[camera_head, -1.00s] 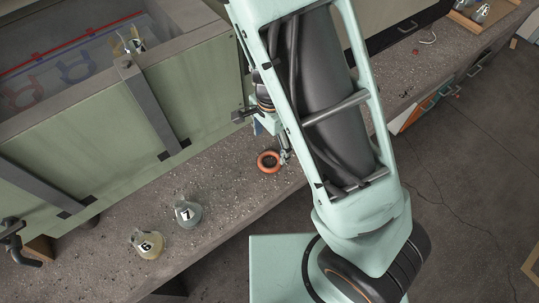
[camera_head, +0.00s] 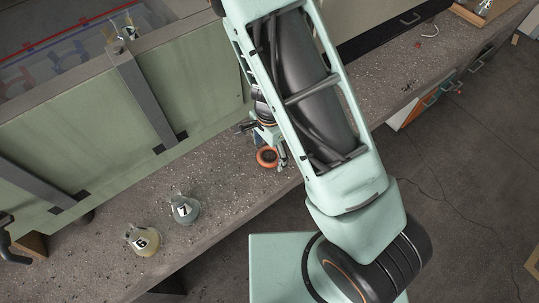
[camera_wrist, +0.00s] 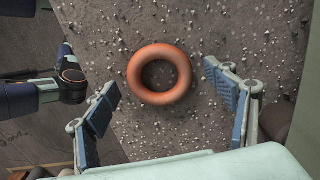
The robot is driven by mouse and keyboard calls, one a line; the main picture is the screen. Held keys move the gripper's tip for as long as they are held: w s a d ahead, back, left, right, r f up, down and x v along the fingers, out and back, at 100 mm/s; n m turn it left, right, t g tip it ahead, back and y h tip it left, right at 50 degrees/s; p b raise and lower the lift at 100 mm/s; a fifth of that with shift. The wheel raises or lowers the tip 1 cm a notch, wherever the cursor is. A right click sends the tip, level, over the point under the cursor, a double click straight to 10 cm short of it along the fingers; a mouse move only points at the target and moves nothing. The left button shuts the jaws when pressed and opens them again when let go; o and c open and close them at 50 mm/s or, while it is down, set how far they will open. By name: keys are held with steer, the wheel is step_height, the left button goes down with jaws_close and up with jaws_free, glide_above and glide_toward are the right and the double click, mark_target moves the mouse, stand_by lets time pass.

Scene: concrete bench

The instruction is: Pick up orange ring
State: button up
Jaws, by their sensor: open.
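The orange ring (camera_head: 267,157) lies flat on the speckled concrete bench (camera_head: 228,195). In the wrist view the ring (camera_wrist: 160,49) lies ahead of my gripper (camera_wrist: 166,105), roughly centred between its two blue-padded fingers. The fingers are spread wide and hold nothing. In the head view my gripper (camera_head: 268,150) is right at the ring, and the arm hides part of the fingers. I cannot tell the height of the fingertips above the bench.
A green panelled tank (camera_head: 80,135) stands behind the ring. A small red item (camera_head: 418,44) lies at the far right. The bench around the ring is clear.

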steer(key=shift+c, duration=0.6)
steer(key=c, duration=1.2)
steer(key=shift+c, duration=0.3)
steer(key=shift+r, duration=0.2)
